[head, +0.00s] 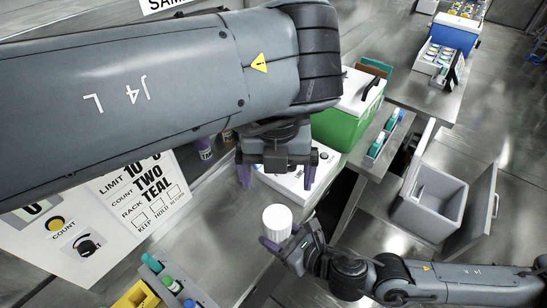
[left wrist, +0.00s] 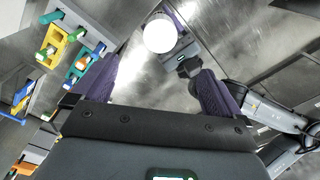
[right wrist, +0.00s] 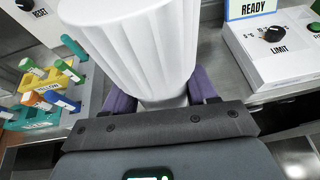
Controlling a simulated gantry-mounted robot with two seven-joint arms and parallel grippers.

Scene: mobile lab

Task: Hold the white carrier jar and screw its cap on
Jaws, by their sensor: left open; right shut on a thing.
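The white carrier jar (right wrist: 165,103) is held upright in my right gripper (head: 277,246), whose purple fingers are shut on its smooth lower part. A wide white ribbed part, seemingly the cap (right wrist: 135,40), sits on top of it in the right wrist view. How tightly it is seated cannot be told. From above, the white top shows as a plain disc in the left wrist view (left wrist: 158,33). My left gripper (head: 277,177) is open and empty, pointing down, behind the jar in the head view. Its fingers are apart from the jar.
A white control box (head: 300,185) with a knob lies behind my left gripper. A green box (head: 340,128) stands beyond it. Racks with coloured vials (head: 170,285) are at the front left. A grey bin (head: 430,195) stands at right. Bare steel bench surrounds the jar.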

